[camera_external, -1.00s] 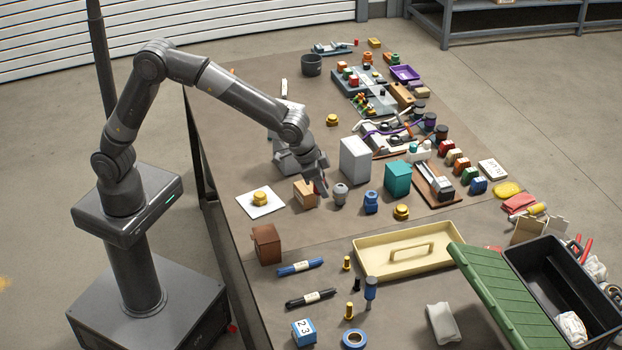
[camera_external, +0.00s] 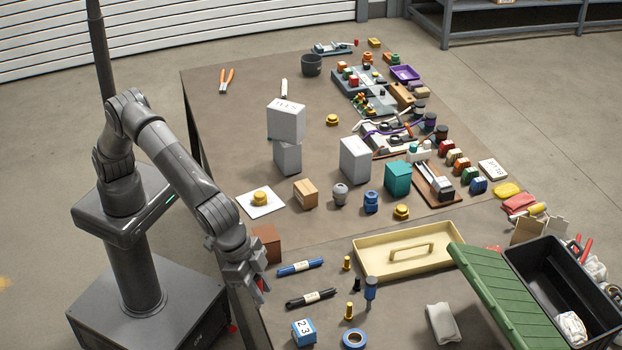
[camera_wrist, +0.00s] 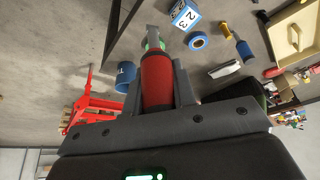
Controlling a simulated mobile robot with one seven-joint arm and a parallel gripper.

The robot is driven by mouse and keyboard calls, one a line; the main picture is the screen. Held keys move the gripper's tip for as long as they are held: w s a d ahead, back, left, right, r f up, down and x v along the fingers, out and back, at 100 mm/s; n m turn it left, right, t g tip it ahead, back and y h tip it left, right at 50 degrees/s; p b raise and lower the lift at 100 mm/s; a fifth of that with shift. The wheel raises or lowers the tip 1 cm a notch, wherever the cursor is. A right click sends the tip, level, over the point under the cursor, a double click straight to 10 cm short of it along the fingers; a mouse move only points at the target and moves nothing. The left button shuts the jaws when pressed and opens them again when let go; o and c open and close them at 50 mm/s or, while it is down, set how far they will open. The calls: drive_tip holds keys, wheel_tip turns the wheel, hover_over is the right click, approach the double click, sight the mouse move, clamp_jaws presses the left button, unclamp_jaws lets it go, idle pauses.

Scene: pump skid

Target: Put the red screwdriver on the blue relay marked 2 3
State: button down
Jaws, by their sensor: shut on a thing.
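My gripper (camera_external: 256,290) is shut on the red screwdriver (camera_wrist: 156,82), whose red handle fills the jaws in the wrist view. Only a small red part of it shows in the external view (camera_external: 262,284). The gripper is in the air near the table's left front edge, apart from the relay. The blue relay marked 2 3 (camera_external: 304,332) stands on the table at the front, to the right of and below my gripper in the picture. Its white marked face also shows in the wrist view (camera_wrist: 185,16), beyond the screwdriver.
A brown block (camera_external: 266,240), a blue marker (camera_external: 300,266) and a black marker (camera_external: 311,298) lie near my gripper. Blue tape (camera_external: 355,339) and a blue-handled tool (camera_external: 371,291) are right of the relay. A cream tray (camera_external: 372,258) and green-lidded toolbox (camera_external: 505,290) stand farther right.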

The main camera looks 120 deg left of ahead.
drive_tip(key=shift+d+f, duration=0.1)
drive_tip(key=shift+d, duration=0.25)
drive_tip(key=shift+w+a+f, duration=1.3)
drive_tip(key=shift+w+f, duration=0.05)
drive_tip(key=shift+f, duration=0.45)
drive_tip(key=shift+w+a+f, duration=1.3)
drive_tip(key=shift+a+f, duration=0.05)
drive_tip(key=shift+f, duration=0.4)
drive_tip(key=shift+w+a+f, duration=1.3)
drive_tip(key=shift+w+f, duration=0.05)
drive_tip(key=shift+f, duration=0.45)
drive_tip(key=c, duration=1.2)
unclamp_jaws()
drive_tip(key=shift+f, duration=0.15)
